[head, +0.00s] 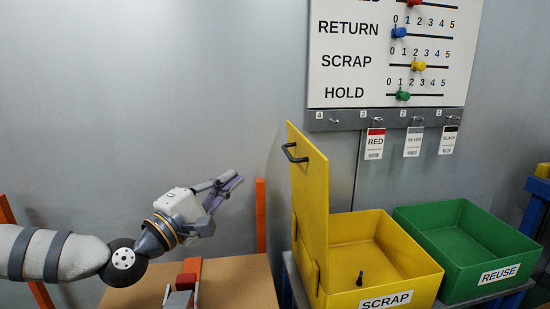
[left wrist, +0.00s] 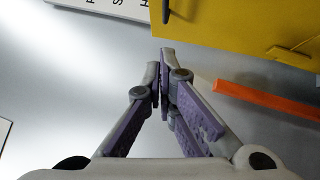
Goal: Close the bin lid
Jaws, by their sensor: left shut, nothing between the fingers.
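The yellow bin (head: 390,245) marked SCRAP stands at the right of the head view. Its lid (head: 312,200) is open and stands upright at the bin's left side, with a dark handle (head: 294,153) on its left face. A small dark part (head: 360,278) is inside the bin. My left gripper (head: 236,180) is shut and empty, to the left of the lid and apart from it. In the left wrist view the shut fingertips (left wrist: 165,55) are below the yellow lid (left wrist: 245,30), and part of the handle (left wrist: 166,10) shows at the top. My right gripper is not in view.
A green bin (head: 455,235) marked REUSE stands right of the yellow one. A board with sliders (head: 390,60) and hanging tags (head: 375,143) is on the wall behind. An orange post (head: 261,215) stands between my left gripper and the lid. A brown surface (head: 235,285) lies below.

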